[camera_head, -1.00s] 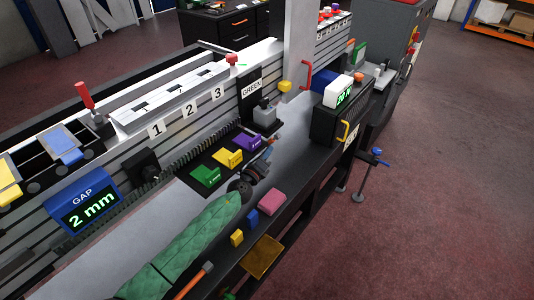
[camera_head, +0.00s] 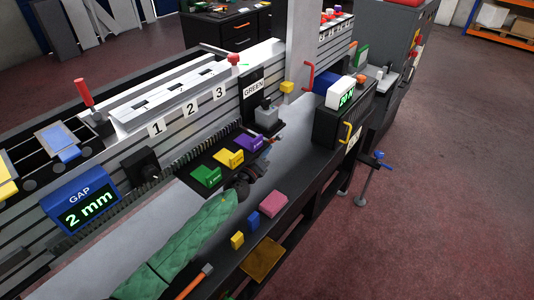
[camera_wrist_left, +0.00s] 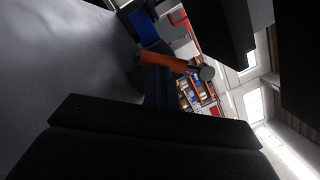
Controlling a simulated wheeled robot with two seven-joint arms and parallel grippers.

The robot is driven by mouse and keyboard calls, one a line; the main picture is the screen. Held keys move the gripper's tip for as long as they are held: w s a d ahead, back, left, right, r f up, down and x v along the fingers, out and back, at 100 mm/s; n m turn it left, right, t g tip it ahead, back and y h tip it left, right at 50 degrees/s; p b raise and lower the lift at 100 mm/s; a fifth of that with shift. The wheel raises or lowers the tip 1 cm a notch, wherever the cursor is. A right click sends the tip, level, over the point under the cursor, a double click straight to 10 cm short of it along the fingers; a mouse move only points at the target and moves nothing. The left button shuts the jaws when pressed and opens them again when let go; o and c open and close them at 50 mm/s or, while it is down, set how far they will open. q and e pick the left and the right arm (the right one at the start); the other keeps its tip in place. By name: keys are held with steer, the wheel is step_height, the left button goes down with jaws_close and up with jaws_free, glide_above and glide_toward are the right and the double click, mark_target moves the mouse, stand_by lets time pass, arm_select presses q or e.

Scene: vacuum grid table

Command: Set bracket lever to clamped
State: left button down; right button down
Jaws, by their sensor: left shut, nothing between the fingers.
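My left arm in its green quilted sleeve reaches in from the bottom of the head view. My left gripper (camera_head: 262,158) is at its far end, beside the colored blocks, small and partly hidden; it is shut and empty. In the left wrist view a dark gripper part (camera_wrist_left: 150,125) fills the lower middle. Just beyond it is an orange handle (camera_wrist_left: 165,62) with a grey round end, which may be the bracket lever. I cannot tell its setting or whether the gripper touches it. My right gripper is not in view.
Green (camera_head: 207,176), yellow (camera_head: 230,158) and purple (camera_head: 248,142) blocks stand on a dark mat left of the gripper. A pink block (camera_head: 273,203) lies on the front ledge.

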arm_select(q)
steer(key=shift+w+a+r, duration=0.55)
steer(key=shift+a+r, duration=0.2)
steer(key=shift+a, duration=0.05)
stand_by(0.4)
